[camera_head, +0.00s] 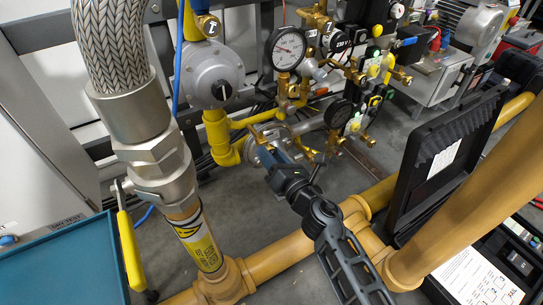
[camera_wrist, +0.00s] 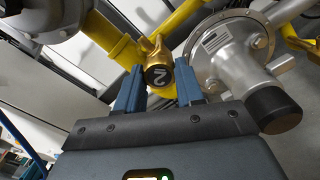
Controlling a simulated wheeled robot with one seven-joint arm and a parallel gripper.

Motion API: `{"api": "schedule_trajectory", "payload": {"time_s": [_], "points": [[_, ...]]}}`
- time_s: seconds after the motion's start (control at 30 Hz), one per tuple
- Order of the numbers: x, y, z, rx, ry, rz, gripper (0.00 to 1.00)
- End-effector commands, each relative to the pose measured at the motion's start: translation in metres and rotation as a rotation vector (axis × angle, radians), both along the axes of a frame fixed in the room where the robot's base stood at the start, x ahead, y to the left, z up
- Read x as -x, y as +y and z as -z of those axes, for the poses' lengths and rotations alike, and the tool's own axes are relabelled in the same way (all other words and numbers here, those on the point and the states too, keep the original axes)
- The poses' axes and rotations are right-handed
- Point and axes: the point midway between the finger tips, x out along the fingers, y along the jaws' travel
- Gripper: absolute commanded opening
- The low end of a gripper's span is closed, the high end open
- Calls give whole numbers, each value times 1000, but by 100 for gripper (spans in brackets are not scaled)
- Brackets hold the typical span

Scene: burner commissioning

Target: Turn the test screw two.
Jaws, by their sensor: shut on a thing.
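The test screw two (camera_wrist: 159,75) is a brass fitting with a dark round end marked "2", upside down in the wrist view. It sits in front of a yellow pipe. My gripper (camera_wrist: 159,88) has its two blue fingers on either side of it and is shut on it. In the head view my gripper (camera_head: 266,154) reaches in from the lower right to a brass part beside a silver-grey body, low on the yellow pipework. The fingers and arm partly hide the contact there.
A grey regulator (camera_head: 212,75) and a pressure gauge (camera_head: 287,48) stand just above. A braided hose (camera_head: 112,45) rises at left. Yellow pipes (camera_head: 283,256) run along the floor. An open black case (camera_head: 445,160) is at right; a teal tray (camera_head: 65,265) is at lower left.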

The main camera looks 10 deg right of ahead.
Motion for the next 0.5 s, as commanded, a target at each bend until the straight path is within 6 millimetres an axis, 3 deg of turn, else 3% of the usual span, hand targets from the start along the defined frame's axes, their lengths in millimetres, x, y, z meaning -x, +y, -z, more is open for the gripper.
{"api": "schedule_trajectory", "payload": {"time_s": [0.47,0.5], "points": [[1,1,2,14,-1,-2,6],[1,1,2,14,-1,-2,39]]}}
